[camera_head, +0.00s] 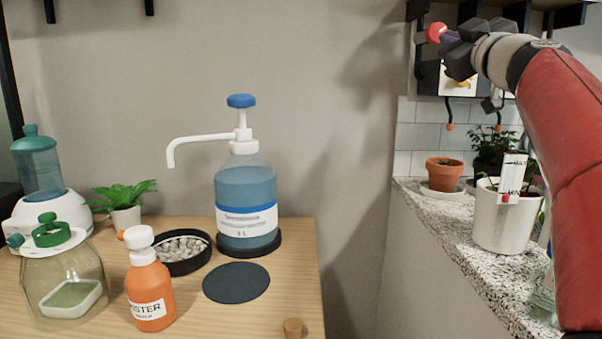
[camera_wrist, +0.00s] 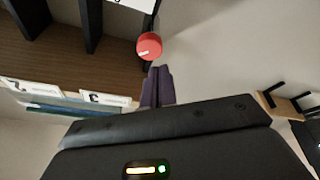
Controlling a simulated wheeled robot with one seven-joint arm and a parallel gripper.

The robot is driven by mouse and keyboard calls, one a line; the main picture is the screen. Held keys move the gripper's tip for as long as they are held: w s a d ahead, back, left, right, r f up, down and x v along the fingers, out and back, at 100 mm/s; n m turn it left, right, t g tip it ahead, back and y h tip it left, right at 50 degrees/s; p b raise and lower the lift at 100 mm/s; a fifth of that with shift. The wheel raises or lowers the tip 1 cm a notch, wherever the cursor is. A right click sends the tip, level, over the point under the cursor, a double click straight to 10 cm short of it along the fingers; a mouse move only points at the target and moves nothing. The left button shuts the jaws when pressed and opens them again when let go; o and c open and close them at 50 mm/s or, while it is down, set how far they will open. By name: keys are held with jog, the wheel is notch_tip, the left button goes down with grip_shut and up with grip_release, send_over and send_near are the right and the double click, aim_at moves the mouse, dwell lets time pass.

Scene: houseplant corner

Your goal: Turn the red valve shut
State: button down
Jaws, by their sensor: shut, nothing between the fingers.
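The red valve (camera_head: 436,32) is a small round knob high at the upper right of the head view. In the wrist view the red valve (camera_wrist: 149,45) shows its round face with a short pale mark near its lower left edge. My gripper (camera_head: 447,38) is raised right by it, fingers pointing at it. In the wrist view my gripper (camera_wrist: 158,74) has its dark purple fingers together and empty, their tips just below the knob. I cannot tell whether they touch it.
A dark shelf frame (camera_head: 419,60) is behind the gripper. Below it, a speckled counter (camera_head: 440,215) holds a terracotta pot (camera_head: 444,174) and a white pot (camera_head: 502,228). A wooden table (camera_head: 300,265) at left holds a pump bottle (camera_head: 246,195) and an orange bottle (camera_head: 150,290).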

aim_at(436, 33)
jog(key=w+d+f+g+p, duration=0.1)
jog(key=w+p, duration=0.1)
jog(key=w, duration=0.4)
jog(key=shift+d+f+m, duration=0.25)
jog(key=shift+f+m, duration=0.05)
